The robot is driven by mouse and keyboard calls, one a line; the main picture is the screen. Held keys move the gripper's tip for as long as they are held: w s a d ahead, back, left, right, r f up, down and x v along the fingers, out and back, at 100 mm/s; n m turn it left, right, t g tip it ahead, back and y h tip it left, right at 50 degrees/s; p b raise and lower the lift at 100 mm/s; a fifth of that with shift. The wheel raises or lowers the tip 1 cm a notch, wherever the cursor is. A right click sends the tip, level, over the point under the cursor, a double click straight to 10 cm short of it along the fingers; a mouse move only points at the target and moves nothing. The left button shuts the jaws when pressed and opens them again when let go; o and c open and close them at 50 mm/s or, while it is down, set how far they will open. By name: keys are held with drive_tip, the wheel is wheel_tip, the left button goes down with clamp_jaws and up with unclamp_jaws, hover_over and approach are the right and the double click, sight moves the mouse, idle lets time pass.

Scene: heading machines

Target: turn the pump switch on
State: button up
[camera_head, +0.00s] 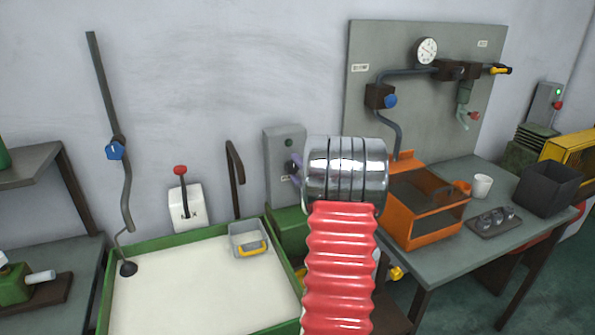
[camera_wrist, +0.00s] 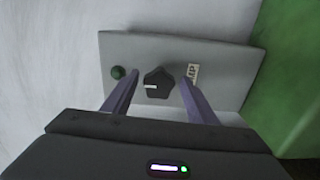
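The pump switch is a grey box (camera_wrist: 225,65) on the wall with a dark rotary knob (camera_wrist: 158,83). In the wrist view the knob's white mark points left, towards a dark green lamp (camera_wrist: 118,72) that looks unlit. A label (camera_wrist: 192,73), partly hidden by a finger, is on the other side. My gripper (camera_wrist: 161,77) is open, with one purple finger on each side of the knob and visible gaps between. Whether the fingertips reach knob depth I cannot tell. In the head view the box (camera_head: 278,146) is partly hidden by my arm.
A white lever switch (camera_head: 186,207) and a dark bent bar (camera_head: 236,165) are left of the box. A green-rimmed tray (camera_head: 190,290) lies below, holding a small clear bin (camera_head: 247,238). An orange box (camera_head: 425,232) stands on the right table.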

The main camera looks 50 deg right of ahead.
drive_tip(key=c, duration=0.9)
drive_tip(key=shift+d, duration=0.1)
drive_tip(key=shift+o, duration=0.2)
drive_tip(key=shift+f, duration=0.1)
drive_tip(key=shift+m, duration=0.4)
drive_tip(key=m, duration=0.3)
drive_tip(key=shift+a+f, duration=0.2)
drive_tip(key=m, duration=0.5)
drive_tip(key=shift+w+a+f+m, duration=0.1)
drive_tip(key=shift+m, duration=0.2)
drive_tip(key=m, duration=0.4)
drive_tip(key=shift+a+m, duration=0.1)
drive_tip(key=shift+m, duration=0.2)
drive_tip(key=m, duration=0.4)
